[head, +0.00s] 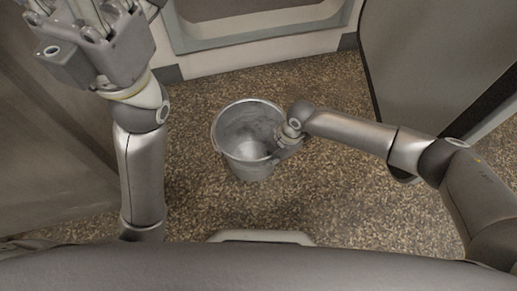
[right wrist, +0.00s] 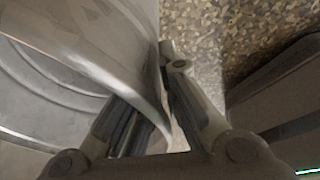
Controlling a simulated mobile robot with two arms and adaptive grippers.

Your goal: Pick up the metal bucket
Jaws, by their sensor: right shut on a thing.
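The grey metal bucket (head: 233,152) is upright and open at the top, in the middle of the head view over the speckled floor. I cannot tell whether its base touches the floor. My right gripper (head: 283,151) is at the bucket's right side, shut on its wall near the rim. In the right wrist view the bucket (right wrist: 75,45) fills the left, with its wall edge running between the two fingers (right wrist: 158,100). The bucket's inside looks empty. My left gripper (head: 93,25) is raised at the upper left, away from the bucket; its fingertips are cut off by the frame.
Brown speckled floor (head: 340,205) is clear around the bucket. A pale wall with a framed recess (head: 255,35) stands behind it. A grey panel (head: 435,60) is at the right, and a brown-grey surface (head: 50,150) is at the left.

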